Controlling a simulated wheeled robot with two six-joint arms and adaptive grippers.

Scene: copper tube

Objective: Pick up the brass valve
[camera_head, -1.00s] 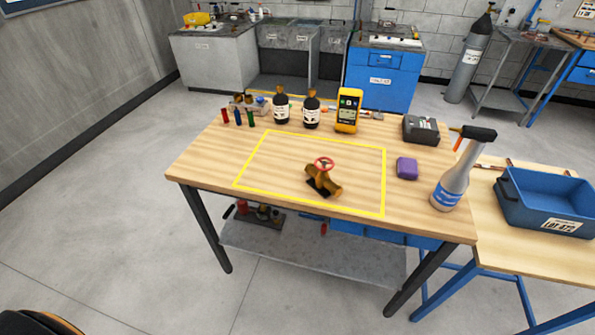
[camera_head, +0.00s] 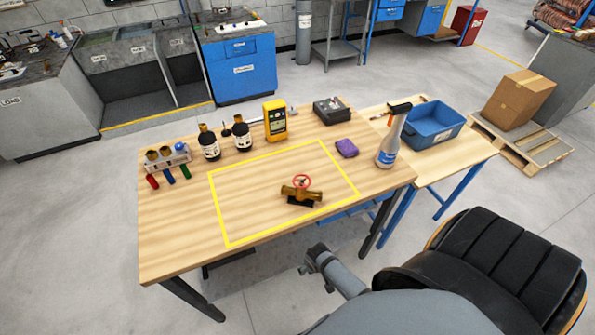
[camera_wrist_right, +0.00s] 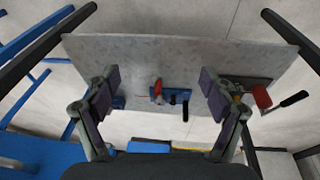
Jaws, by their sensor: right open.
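The brass valve (camera_head: 301,195) with a red handwheel lies on the wooden table, inside the yellow outlined rectangle (camera_head: 216,205), near its front right part. A small dark patch shows under it. My right gripper (camera_wrist_right: 160,84) is open and empty in the right wrist view, its two fingers wide apart. That view faces the grey lower shelf (camera_wrist_right: 200,58), and the brass valve is not seen there. In the head view a grey arm part of mine shows at the lower right, below the table's front edge. My left gripper is not in view.
On the table stand dark bottles (camera_head: 242,133), a yellow meter (camera_head: 275,121), a tube rack (camera_head: 168,157), a purple block (camera_head: 347,148) and a spray bottle (camera_head: 391,138). A blue bin (camera_head: 433,124) sits on the side table. The tabletop around the valve is clear.

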